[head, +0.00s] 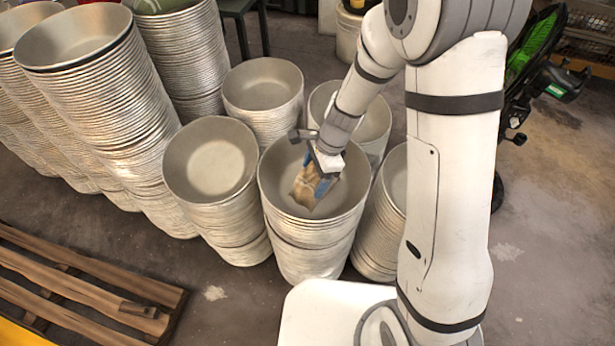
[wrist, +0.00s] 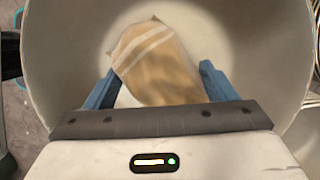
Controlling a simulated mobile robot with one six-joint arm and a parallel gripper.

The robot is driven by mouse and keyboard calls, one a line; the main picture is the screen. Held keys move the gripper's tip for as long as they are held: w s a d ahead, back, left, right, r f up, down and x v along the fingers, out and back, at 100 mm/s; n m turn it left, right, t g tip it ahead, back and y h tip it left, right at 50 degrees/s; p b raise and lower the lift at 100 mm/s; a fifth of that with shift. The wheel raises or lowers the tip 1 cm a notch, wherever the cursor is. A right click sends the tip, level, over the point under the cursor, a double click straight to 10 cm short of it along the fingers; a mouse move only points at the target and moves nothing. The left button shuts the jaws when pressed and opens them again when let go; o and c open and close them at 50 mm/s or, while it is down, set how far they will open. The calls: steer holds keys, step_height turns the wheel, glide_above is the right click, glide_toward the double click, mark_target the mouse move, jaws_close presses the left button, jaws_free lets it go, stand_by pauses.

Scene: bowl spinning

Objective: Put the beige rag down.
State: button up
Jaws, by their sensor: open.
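The beige rag (head: 305,192) is a crumpled tan cloth inside the top bowl (head: 272,172) of a stack in the middle of the head view. In the wrist view the rag (wrist: 162,68) shows white stripes and lies inside the pale bowl (wrist: 70,60). My gripper (head: 318,190) reaches down into the bowl beside the rag. In the wrist view its two blue fingers (wrist: 158,84) are spread wide, with the rag between and beyond them. The fingers look apart from the rag. Part of the rag's near side is hidden by my gripper.
Several stacks of metal bowls stand around, with one close on the left (head: 212,160), one behind (head: 262,88) and one on the right (head: 392,185). Taller stacks (head: 95,75) rise at the left. A wooden pallet (head: 85,290) lies on the floor at lower left.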

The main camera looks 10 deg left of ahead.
steer(key=p+v, duration=0.1)
steer(key=v, duration=0.7)
steer(key=shift+d+r, duration=0.1)
steer(key=shift+r, duration=0.3)
steer(key=s+d+r+n+t+h, duration=0.1)
steer(key=s+d+r+n, duration=0.5)
steer(key=d+r, duration=0.1)
steer(key=s+d+r+n+t+h, duration=0.2)
steer(key=s+d+r+n, duration=0.4)
steer(key=d, duration=0.4)
steer(key=shift+s+d+r+n+t, duration=0.15)
steer(key=shift+s+r+n+t, duration=0.2)
steer(key=shift+r+n, duration=0.25)
steer(key=shift+r+p, duration=0.1)
steer(key=shift+p, duration=0.2)
steer(key=w+p+v, duration=0.1)
steer(key=p+v, duration=0.6)
steer(key=shift+r, duration=0.45)
